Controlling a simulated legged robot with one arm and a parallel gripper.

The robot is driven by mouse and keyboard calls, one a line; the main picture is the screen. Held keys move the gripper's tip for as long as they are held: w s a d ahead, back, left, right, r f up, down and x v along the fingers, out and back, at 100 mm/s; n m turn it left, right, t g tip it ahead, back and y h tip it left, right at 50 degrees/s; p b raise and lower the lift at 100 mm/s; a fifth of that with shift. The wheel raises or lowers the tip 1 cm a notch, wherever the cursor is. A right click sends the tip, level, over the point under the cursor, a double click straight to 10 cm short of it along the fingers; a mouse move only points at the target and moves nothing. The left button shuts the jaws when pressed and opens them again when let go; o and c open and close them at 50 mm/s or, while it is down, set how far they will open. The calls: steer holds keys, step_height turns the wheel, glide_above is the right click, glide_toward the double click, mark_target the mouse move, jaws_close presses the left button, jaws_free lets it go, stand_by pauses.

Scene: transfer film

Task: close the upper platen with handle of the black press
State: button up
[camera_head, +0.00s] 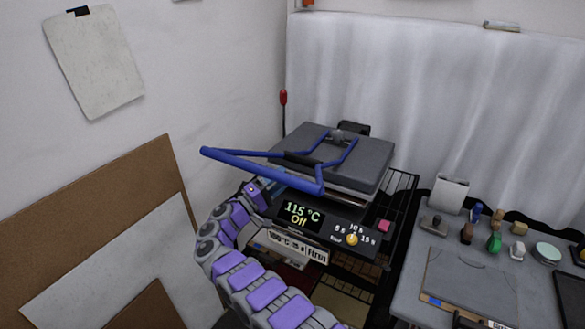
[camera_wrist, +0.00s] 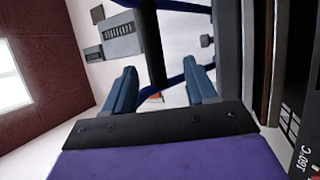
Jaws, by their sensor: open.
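The black press has a dark grey upper platen (camera_head: 345,158) lying roughly level over its base; a pale layer shows below its front edge. Its blue handle (camera_head: 262,168) sticks out to the front left, with a dark cross sleeve near the platen. My gripper (camera_wrist: 160,88) is open in the wrist view, its two blue-grey fingers apart. A dark bar and blue tubes of the handle (camera_wrist: 176,80) show beyond and between the fingers; I cannot tell whether they touch. In the head view my purple arm reaches up to just below the handle, and the fingers cannot be made out.
The front panel (camera_head: 300,215) reads 115 °C, Off, with a yellow knob (camera_head: 352,239). A black wire rack (camera_head: 398,190) is right of the press. A grey worktable (camera_head: 420,265) with several small stamps stands right. Brown and white boards (camera_head: 100,235) lean at left.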

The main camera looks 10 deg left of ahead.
steer(key=v, duration=0.8)
steer(key=shift+s+a+p, duration=0.15)
steer(key=shift+s+p, duration=0.05)
steer(key=shift+p, duration=0.2)
steer(key=shift+f, duration=0.15)
